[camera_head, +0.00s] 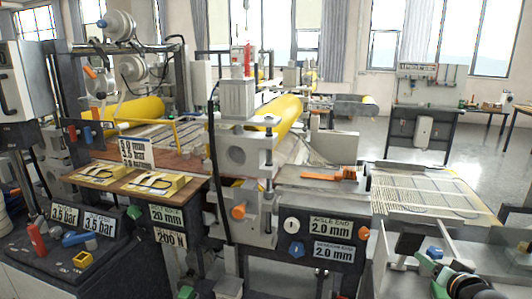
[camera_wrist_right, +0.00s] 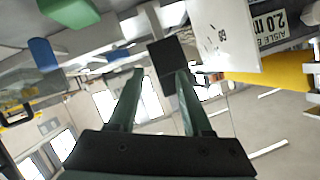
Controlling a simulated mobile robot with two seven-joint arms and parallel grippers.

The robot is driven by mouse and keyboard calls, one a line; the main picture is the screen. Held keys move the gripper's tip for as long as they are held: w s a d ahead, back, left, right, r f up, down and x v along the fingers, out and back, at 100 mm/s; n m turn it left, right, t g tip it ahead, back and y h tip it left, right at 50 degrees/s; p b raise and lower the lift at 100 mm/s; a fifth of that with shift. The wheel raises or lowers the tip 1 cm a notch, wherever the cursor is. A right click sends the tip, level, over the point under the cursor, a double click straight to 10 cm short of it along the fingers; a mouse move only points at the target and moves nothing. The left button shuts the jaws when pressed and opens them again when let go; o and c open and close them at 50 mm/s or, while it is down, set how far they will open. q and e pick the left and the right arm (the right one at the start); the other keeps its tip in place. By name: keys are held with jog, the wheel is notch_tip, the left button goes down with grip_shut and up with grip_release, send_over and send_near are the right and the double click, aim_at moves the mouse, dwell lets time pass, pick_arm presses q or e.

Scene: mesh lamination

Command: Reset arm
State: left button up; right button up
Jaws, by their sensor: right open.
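My right gripper shows at the lower right of the head view (camera_head: 438,268), beside the machine's front right end, partly cut off by the picture's edge. In the right wrist view its two dark green fingers (camera_wrist_right: 160,74) stand apart with nothing between them. A black block (camera_wrist_right: 172,60) shows close to the fingertips; I cannot tell whether it touches them. My left gripper is in neither view. The laminating machine (camera_head: 238,150) has yellow rollers (camera_head: 285,112) and a mesh sheet (camera_head: 425,192) at its right.
An orange-handled tool (camera_head: 328,176) lies on the machine's right top plate. A panel with a white knob (camera_head: 292,226) and 2.0 mm labels is below it.

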jog(key=s+a+f+n+g+y, duration=0.1)
jog(key=s+a+f+n+g, duration=0.2)
jog(key=s+f, duration=0.5)
jog(key=s+a+f+n, duration=0.35)
jog(key=s+f, duration=0.35)
jog(key=f, duration=0.4)
jog(key=s+a+f+n+g+y, duration=0.1)
jog(key=s+a+f+n, duration=0.25)
jog(key=s, duration=0.45)
jog(key=s+a+f+n+g+y, duration=0.1)
jog(key=s+a+f+n, duration=0.15)
jog(key=s+f, duration=0.45)
jog(key=s+a+r+m, duration=0.1)
jog(key=a+r+m, duration=0.2)
jog(key=a, duration=0.8)
jog(key=shift+m+t+y, duration=0.3)
jog(key=shift+m, duration=0.35)
